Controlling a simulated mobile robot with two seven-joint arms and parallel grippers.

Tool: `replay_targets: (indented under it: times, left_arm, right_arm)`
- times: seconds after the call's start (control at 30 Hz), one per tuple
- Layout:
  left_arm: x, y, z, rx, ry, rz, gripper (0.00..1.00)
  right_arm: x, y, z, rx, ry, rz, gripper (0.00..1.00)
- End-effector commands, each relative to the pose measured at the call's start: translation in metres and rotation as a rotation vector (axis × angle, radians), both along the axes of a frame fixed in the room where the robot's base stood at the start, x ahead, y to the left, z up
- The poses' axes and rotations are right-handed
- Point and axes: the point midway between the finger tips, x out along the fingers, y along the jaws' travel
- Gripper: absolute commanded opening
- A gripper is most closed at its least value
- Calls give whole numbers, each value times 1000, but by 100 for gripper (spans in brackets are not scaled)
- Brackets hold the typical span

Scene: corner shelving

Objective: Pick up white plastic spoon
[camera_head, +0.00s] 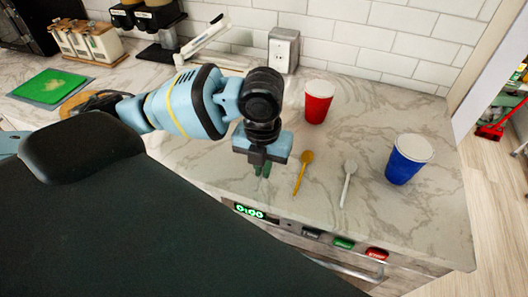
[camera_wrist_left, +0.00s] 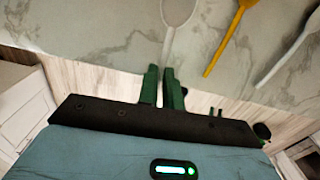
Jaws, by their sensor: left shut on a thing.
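My left gripper (camera_head: 262,169) is low at the counter's front edge, left of the yellow spoon. In the left wrist view, its green fingers (camera_wrist_left: 163,88) are shut on the handle of a pale greyish-white spoon (camera_wrist_left: 178,12), whose bowl points away. This held spoon is hidden in the head view. My right gripper is not in view.
A yellow spoon (camera_head: 303,172) lies just right of my left gripper. A red cup (camera_head: 318,104) and a blue cup (camera_head: 408,162) stand on the marble counter (camera_head: 440,215). A green cutting board (camera_head: 49,86) lies far left.

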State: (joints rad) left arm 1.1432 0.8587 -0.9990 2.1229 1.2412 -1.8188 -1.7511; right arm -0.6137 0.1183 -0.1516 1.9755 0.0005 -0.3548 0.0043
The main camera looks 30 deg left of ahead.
Motion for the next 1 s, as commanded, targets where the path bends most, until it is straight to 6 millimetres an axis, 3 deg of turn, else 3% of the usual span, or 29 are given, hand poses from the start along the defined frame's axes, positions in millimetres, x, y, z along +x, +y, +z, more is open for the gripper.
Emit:
replay_targets:
  times: [0.2, 0.5, 0.8, 1.0]
  left_arm:
    - [-49, -28, 7, -1, -2, -5, 0]
    - [-84, -47, 9, 1, -2, -2, 0]
    - [-88, -50, 10, 0, 1, 7, 0]
    - [-70, -60, 11, -19, 50, 128, 0]
  right_arm:
    - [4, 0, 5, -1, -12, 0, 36]
    - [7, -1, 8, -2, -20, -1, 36]
    - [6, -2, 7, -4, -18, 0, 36]
    - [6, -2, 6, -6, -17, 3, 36]
